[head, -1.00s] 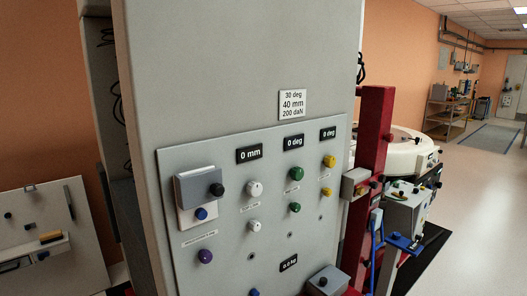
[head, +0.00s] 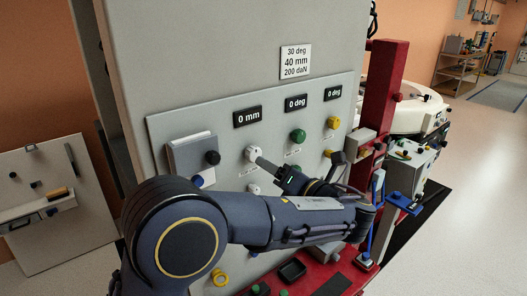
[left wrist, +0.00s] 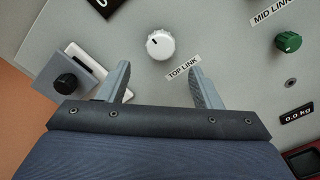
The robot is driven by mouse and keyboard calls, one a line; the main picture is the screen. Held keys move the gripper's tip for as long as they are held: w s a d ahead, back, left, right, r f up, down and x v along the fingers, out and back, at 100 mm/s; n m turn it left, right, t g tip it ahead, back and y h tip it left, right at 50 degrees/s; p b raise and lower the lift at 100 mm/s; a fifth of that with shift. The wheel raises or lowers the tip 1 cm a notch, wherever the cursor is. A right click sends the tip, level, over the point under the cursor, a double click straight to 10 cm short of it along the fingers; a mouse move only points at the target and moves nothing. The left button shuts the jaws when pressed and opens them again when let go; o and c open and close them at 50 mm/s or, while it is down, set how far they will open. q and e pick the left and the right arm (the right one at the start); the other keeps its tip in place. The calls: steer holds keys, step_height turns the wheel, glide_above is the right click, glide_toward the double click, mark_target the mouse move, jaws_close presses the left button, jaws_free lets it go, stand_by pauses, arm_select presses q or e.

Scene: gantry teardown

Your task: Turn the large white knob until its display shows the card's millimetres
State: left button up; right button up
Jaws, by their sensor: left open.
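The large white knob (head: 252,153) is on the grey panel under a black display (head: 247,116) reading "0 mm". In the left wrist view the knob (left wrist: 160,45) has a dark pointer mark and a "TOP LINK" label below it. The white card (head: 295,61) above the panel reads 30 deg, 40 mm, 200 daN. My left gripper (head: 265,164) is open and empty, close to the knob. In the left wrist view its fingertips (left wrist: 159,67) lie either side of and just below the knob; I cannot tell if they touch it. My right gripper is not in view.
A smaller white knob (head: 254,189) is just below. Green (head: 298,136) and yellow (head: 333,122) knobs are to the right. A grey box with a black knob (head: 212,157) juts out to the left. A red post (head: 383,110) stands at the panel's right.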

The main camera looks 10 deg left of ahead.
mark_target(257, 155)
arm_select(q)
steer(key=x, duration=0.3)
steer(key=p+x, duration=0.1)
steer(key=x, duration=0.3)
steer(key=shift+w+r, duration=0.2)
steer(key=shift+w, duration=0.1)
steer(key=c, duration=1)
